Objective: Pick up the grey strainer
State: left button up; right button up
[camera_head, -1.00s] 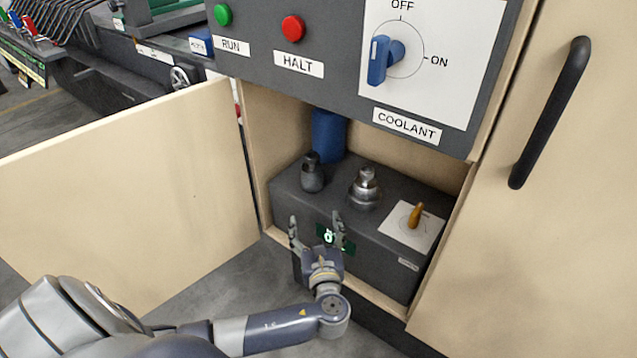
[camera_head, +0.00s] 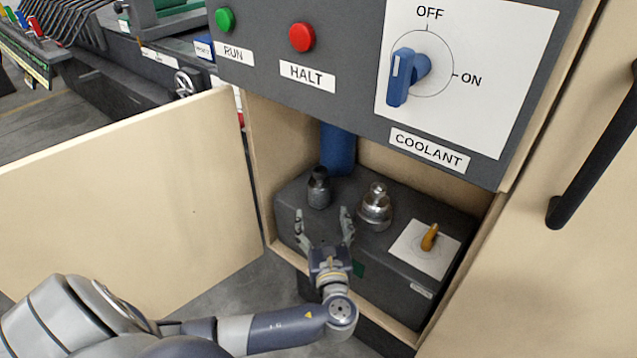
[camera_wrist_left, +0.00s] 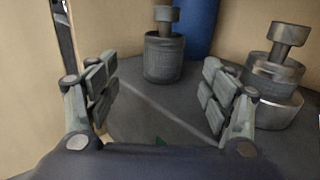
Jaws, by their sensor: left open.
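Two knobbed cylinders stand upright on a dark grey box (camera_head: 400,283) inside the open cabinet. The left one is dark grey with a textured side (camera_head: 319,190), which fits the grey strainer; it also shows in the left wrist view (camera_wrist_left: 164,58). The right one is a shiny metal cylinder (camera_head: 375,207), also in the left wrist view (camera_wrist_left: 274,85). My left gripper (camera_head: 323,214) is open and empty, in front of the dark grey cylinder. In the left wrist view the dark grey cylinder stands beyond and between the spread fingers, apart from them.
A blue pipe (camera_head: 337,150) rises behind the cylinders. A white plate with an orange lever (camera_head: 429,237) lies right on the box. The control panel (camera_head: 350,98) overhangs above. An open wooden door (camera_head: 130,205) is at left, a handled door (camera_head: 560,270) at right.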

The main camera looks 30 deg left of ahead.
aim_at(320, 187)
pick_arm(q)
jog(key=b+x, duration=0.1)
jog(key=x, duration=0.3)
jog(key=shift+w+a, duration=0.25)
jog(key=shift+w, duration=0.05)
jog(key=shift+x, duration=0.95)
jog(key=b+x, duration=0.1)
jog(key=x, duration=0.2)
jog(key=shift+w+r, duration=0.15)
jog(key=shift+w, duration=0.2)
jog(key=shift+w+a, duration=0.25)
jog(key=shift+w, duration=0.1)
jog(key=c, duration=1.3)
jog(key=shift+r, duration=0.1)
pick_arm(e)
jog(key=v, duration=0.5)
jog(key=shift+r, duration=0.3)
